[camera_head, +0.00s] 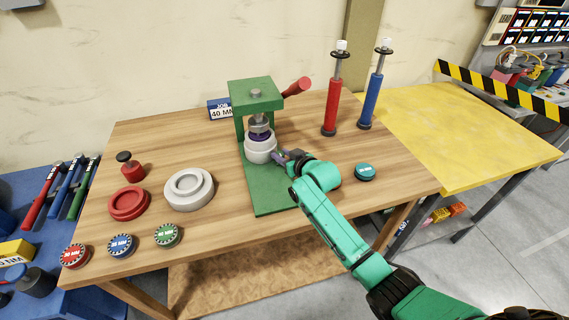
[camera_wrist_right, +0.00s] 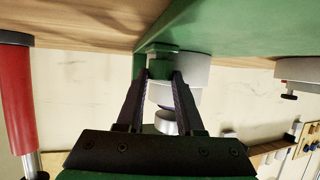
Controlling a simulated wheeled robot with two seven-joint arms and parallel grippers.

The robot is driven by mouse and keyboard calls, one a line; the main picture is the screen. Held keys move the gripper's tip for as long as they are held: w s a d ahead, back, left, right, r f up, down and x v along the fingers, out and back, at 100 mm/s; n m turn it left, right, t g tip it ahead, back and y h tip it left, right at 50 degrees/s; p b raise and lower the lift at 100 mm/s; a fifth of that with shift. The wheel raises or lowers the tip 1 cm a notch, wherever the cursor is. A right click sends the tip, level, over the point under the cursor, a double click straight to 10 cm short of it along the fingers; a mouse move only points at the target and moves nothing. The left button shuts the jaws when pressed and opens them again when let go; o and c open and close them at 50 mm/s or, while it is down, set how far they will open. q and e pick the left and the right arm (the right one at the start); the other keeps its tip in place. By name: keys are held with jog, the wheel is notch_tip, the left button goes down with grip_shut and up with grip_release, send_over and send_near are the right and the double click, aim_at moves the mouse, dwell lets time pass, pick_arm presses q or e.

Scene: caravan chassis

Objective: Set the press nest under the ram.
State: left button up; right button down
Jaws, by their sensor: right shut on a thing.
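The press nest (camera_head: 261,152), a pale grey round cup, stands on the green press base under the ram (camera_head: 259,124). A dark purple ring shows between the nest and the ram. Whether the nest is exactly centred, I cannot tell. My right gripper (camera_head: 281,157) is at the nest's right side, shut on it. In the right wrist view, the fingers (camera_wrist_right: 163,76) are close together with a small green block between their tips, and the pale nest (camera_wrist_right: 194,70) is just beyond. The fingers hide part of the nest there. My left gripper is not in view.
The green press (camera_head: 268,194) has a red handle (camera_head: 296,87). A large pale stepped ring (camera_head: 189,188), red ring (camera_head: 128,203) and several labelled discs lie left. A teal disc (camera_head: 365,172) lies right of my arm. Red (camera_head: 331,100) and blue (camera_head: 373,101) upright cylinders stand behind.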

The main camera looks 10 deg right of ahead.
jog(key=shift+w+r, duration=0.1)
jog(key=shift+r, duration=0.15)
jog(key=c, duration=0.5)
grip_release()
jog(key=shift+c, duration=0.2)
jog(key=shift+f, duration=0.15)
jog(key=shift+d, duration=0.1)
jog(key=b+v, duration=0.1)
jog(key=v, duration=1.3)
jog(key=shift+s, duration=0.25)
